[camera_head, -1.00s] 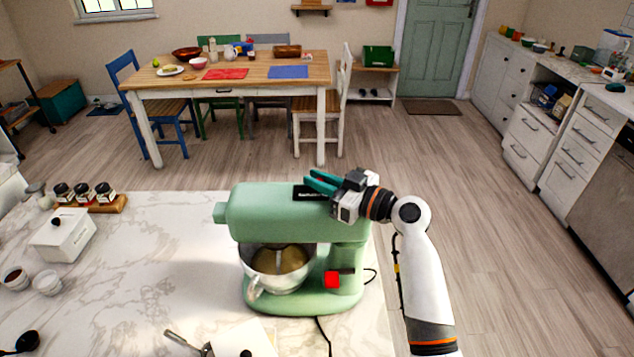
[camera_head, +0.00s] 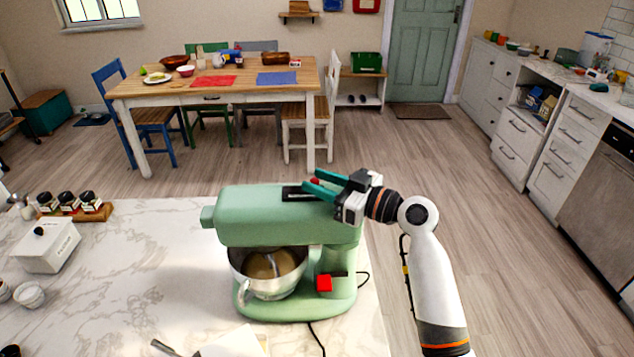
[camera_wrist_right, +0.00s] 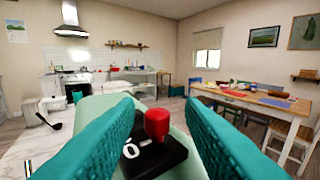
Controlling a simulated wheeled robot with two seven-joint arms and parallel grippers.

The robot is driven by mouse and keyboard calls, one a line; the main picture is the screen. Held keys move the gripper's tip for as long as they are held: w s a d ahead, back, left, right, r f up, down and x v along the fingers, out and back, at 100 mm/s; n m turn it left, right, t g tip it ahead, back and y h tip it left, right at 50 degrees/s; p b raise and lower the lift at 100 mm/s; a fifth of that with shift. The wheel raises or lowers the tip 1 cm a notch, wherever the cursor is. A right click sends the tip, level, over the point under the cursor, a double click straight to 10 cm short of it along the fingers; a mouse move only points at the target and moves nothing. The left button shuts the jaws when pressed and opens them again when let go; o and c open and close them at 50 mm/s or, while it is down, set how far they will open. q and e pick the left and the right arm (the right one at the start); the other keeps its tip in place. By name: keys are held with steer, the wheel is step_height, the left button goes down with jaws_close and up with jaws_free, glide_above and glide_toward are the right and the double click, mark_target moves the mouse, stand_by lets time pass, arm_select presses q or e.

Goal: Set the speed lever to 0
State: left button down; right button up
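The green stand mixer (camera_head: 290,212) stands on the marble counter. A black plate (camera_head: 292,192) is on top of its head. In the right wrist view, the plate (camera_wrist_right: 150,158) carries a white "0" mark, and the red knob of the speed lever (camera_wrist_right: 157,124) stands up close to that mark. My right gripper (camera_head: 312,183) is over the mixer head. Its teal fingers are apart on either side of the red knob (camera_head: 315,181), with gaps visible in the wrist view. The lever's slot and other marks are hidden or unclear. My left gripper is not in view.
A metal bowl (camera_head: 266,284) sits under the mixer head, and a red square knob (camera_head: 324,284) is on the mixer's stand. A white lidded box (camera_head: 46,246) and jars on a wooden tray (camera_head: 104,213) are at the left. The middle-left of the counter (camera_head: 150,255) is clear.

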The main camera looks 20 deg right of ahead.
steer(key=b+v, duration=0.4)
steer(key=v, duration=0.7)
steer(key=shift+d, duration=0.1)
